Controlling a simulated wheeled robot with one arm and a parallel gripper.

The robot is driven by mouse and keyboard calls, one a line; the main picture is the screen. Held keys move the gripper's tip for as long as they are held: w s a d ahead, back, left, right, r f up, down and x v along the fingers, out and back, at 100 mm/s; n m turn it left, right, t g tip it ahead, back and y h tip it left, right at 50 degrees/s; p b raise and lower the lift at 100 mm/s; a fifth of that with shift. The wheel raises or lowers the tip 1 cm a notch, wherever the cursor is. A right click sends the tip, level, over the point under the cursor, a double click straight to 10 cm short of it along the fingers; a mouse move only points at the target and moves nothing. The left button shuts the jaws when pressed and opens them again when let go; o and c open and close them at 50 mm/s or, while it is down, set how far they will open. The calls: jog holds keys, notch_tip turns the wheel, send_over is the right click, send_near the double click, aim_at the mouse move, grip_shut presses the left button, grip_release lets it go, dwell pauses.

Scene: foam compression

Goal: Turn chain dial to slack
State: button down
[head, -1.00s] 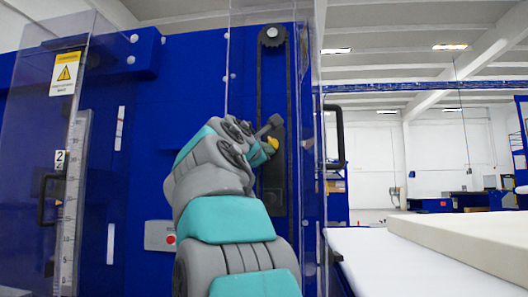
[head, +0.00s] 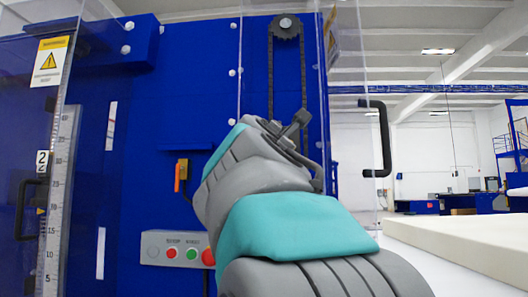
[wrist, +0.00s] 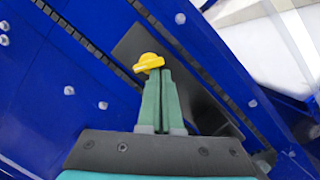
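The chain dial (wrist: 149,62) is a yellow knob with a short pointer, on a dark plate (wrist: 190,75) beside the chain. My gripper (wrist: 161,73) has its two green fingers together. Their tips are right at the dial's lower edge in the wrist view. I see no part of the dial between the fingers and cannot tell whether they touch it. In the head view my arm hides the dial and the fingertips. The chain (head: 271,75) runs down from a dark sprocket (head: 286,27) on the blue machine (head: 190,90).
Clear guard panels with black handles (head: 379,140) stand on both sides. A button box (head: 178,248) sits low on the machine, and an orange-handled switch (head: 181,175) is above it. A pale foam slab (head: 465,240) lies at the right.

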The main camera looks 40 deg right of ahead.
jog(key=shift+s+d+r+p, duration=0.1)
jog(key=shift+s+d+p, duration=0.15)
jog(key=shift+p, duration=0.45)
jog(key=shift+s+r, duration=0.15)
jog(key=shift+s, duration=0.1)
dwell(0.4)
